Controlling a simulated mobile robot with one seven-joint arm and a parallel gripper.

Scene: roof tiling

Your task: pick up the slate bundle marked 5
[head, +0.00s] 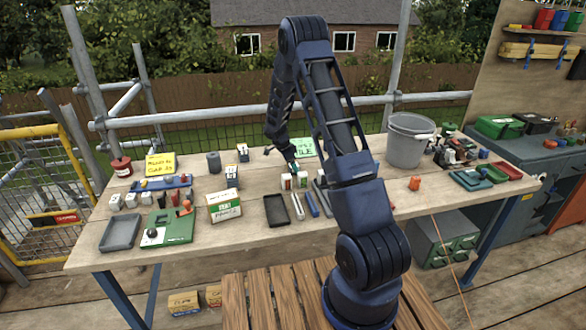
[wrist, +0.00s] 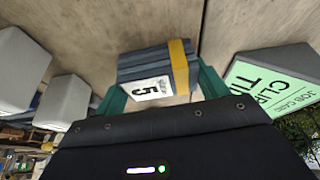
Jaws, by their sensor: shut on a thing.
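The slate bundle marked 5 (wrist: 146,62) is a small stack of blue-grey slates with a yellow band and a white label reading 5. In the wrist view it sits between the two teal fingers of my gripper (wrist: 160,82), which are shut on its sides. In the head view my gripper (head: 293,166) points down over the middle of the bench, behind small blocks with white faces. The bundle cannot be made out clearly there. Whether it touches the bench top is hard to tell.
A green job card (wrist: 272,84) on a grey stand is close on the right in the wrist view; grey blocks (wrist: 68,98) stand left. On the bench (head: 250,262) are a white box (head: 223,206), a black tray (head: 276,210) and a grey bucket (head: 408,140).

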